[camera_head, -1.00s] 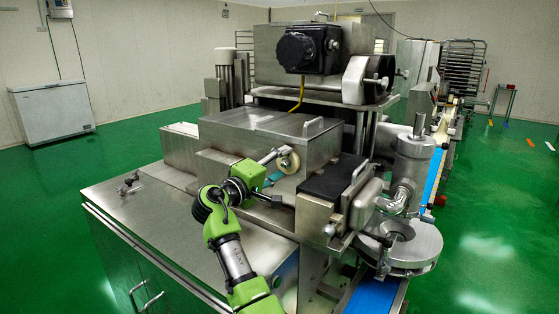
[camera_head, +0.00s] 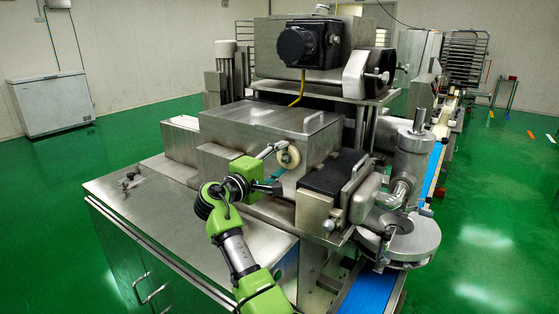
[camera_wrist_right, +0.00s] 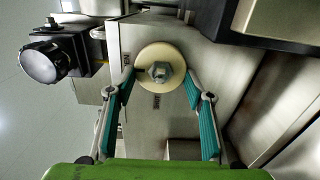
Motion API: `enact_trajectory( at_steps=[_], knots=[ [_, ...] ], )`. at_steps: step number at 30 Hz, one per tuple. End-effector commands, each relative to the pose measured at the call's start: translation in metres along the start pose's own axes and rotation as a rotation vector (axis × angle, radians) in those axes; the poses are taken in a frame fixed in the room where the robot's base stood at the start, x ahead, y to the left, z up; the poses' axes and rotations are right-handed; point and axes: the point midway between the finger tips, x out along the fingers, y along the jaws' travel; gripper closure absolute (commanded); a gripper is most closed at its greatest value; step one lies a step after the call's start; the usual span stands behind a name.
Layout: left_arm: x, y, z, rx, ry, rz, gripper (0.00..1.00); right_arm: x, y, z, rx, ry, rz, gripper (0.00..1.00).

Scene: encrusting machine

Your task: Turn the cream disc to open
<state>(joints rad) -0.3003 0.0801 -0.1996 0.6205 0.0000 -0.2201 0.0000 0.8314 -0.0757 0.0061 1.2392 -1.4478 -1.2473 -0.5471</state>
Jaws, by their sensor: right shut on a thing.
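The cream disc (camera_head: 288,157) is a round pale plate on the metal side of the machine. In the right wrist view the disc (camera_wrist_right: 150,57) has a hex bolt (camera_wrist_right: 160,72) at its middle. My right gripper (camera_head: 274,163) reaches it from the left in the head view. In the right wrist view its teal-padded fingers (camera_wrist_right: 161,78) stand on both sides of the disc, with the tips at its rim, shut on it. The disc's back is hidden. My left gripper is not in view.
The black-topped block (camera_head: 332,172) with a handle sits close to the right of the disc. The steel hopper cover (camera_head: 265,122) lies above it. A flat steel cabinet top (camera_head: 165,215) extends below my arm. A blue conveyor (camera_head: 370,293) runs at the right.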

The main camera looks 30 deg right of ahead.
Motion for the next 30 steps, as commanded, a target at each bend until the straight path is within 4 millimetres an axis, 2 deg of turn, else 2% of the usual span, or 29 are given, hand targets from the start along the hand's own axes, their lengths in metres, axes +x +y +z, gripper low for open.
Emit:
enact_trajectory(
  at_steps=[1,2,3,4,13,17,20,30],
  knots=[
    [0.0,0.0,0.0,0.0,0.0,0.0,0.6,0.002,0.006,0.002,0.001,-0.003,0.011,0.74],
    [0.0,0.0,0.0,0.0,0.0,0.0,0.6,0.002,0.006,0.002,0.001,-0.003,0.011,0.47],
    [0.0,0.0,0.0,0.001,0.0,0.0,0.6,0.002,0.005,0.002,0.002,-0.003,0.011,0.37],
    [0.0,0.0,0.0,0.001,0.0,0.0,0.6,0.002,0.005,0.002,0.002,-0.003,0.01,0.35],
    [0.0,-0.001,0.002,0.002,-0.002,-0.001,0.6,0.0,0.002,0.001,0.001,-0.001,0.004,0.35],
    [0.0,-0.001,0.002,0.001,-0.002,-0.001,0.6,-0.008,0.001,0.0,0.002,0.0,0.003,0.35],
    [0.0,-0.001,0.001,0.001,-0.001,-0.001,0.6,-0.023,0.001,0.0,0.003,0.002,0.002,0.35],
    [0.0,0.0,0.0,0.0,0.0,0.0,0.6,-0.092,0.001,0.001,0.002,-0.001,0.002,0.35]
  ],
)
